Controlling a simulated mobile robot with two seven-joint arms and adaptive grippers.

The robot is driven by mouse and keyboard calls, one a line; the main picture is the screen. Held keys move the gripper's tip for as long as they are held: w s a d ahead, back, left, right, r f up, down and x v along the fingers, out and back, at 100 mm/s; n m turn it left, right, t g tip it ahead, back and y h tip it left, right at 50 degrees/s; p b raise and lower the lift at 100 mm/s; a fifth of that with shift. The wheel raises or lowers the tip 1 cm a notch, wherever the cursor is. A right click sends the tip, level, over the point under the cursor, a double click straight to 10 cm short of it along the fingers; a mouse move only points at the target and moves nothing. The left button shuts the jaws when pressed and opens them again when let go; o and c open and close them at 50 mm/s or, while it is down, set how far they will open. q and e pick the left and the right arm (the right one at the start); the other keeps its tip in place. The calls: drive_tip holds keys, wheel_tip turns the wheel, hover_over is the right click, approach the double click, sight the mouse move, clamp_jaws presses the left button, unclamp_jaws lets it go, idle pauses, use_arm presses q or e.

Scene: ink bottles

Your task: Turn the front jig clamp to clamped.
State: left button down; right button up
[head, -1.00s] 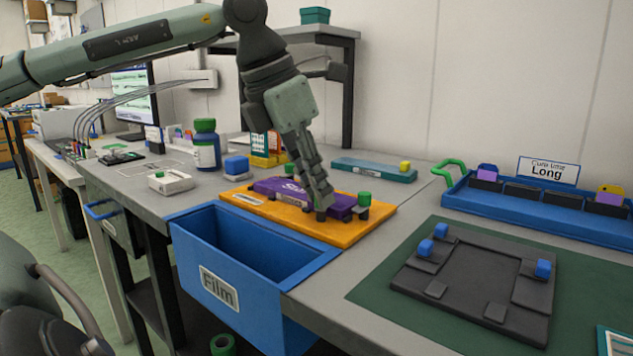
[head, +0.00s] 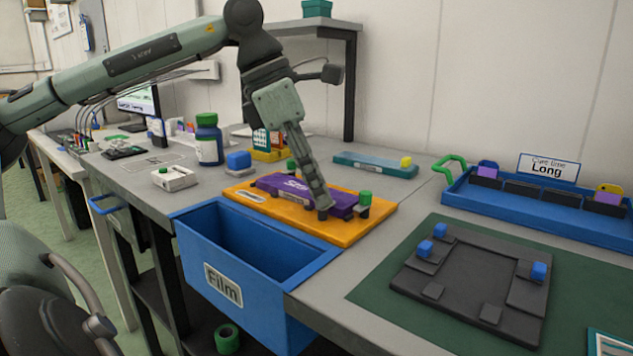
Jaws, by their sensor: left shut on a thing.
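The orange jig board (head: 245,197) lies on the grey bench behind the blue drawer. A purple block (head: 275,185) with white lettering lies on it. A green-topped clamp (head: 365,198) stands at the block's right end, and another (head: 291,165) shows behind the block. My left gripper (head: 323,205) points down at the block's front edge, shut on the front jig clamp. Its fingers hide most of that clamp; only a dark bit shows below the tips. Whether this clamp lies over the block I cannot tell. My right gripper is not in view.
An open blue drawer (head: 223,283) marked "Film" sticks out in front of the jig. A dark fixture (head: 455,310) with blue knobs lies on a green mat at right. A blue bottle (head: 208,140) and a teal tray (head: 375,165) stand behind.

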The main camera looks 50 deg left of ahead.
use_arm(q)
drive_tip(key=c, duration=1.5)
unclamp_jaws()
drive_tip(key=shift+o, duration=0.2)
drive_tip(key=v, duration=1.2)
